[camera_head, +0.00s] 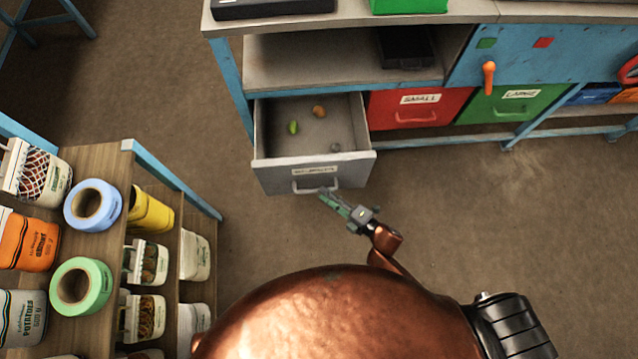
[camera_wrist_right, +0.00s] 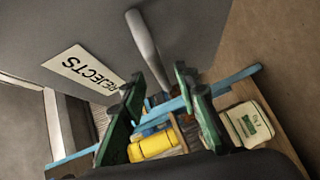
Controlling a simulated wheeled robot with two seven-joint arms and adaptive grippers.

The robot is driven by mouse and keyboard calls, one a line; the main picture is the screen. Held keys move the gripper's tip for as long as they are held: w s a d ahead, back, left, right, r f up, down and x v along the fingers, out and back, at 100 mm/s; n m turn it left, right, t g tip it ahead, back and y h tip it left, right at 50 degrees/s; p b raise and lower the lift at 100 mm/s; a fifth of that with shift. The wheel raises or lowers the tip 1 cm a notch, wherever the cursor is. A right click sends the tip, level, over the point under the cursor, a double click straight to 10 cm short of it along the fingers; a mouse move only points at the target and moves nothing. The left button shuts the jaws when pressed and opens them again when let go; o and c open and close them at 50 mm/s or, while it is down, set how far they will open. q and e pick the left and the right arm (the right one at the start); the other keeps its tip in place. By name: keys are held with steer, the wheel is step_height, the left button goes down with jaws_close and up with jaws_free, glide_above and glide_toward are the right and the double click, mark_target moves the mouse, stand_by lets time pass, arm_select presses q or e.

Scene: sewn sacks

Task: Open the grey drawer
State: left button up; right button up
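The grey drawer (camera_head: 315,172) is pulled out from under the bench, and its open inside shows in the head view. Its front bears a white label reading REJECTS (camera_wrist_right: 84,79) and a grey bar handle (camera_head: 315,187). In the wrist view the handle (camera_wrist_right: 147,48) reaches down to between the fingertips. My right gripper (camera_head: 326,198) is just in front of the handle, at its right end. In the wrist view its two green fingers (camera_wrist_right: 161,76) stand apart, open. Whether they touch the handle I cannot tell. My left gripper is not in view.
A green item (camera_head: 293,127), an orange item (camera_head: 319,111) and a grey lump lie in the drawer. Closed red (camera_head: 420,108) and green (camera_head: 508,104) drawers are to the right. A shelf rack (camera_head: 165,172) with sacks and tape rolls stands at left. The floor between is clear.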

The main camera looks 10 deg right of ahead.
steer(key=v, duration=0.8)
steer(key=shift+a, duration=0.1)
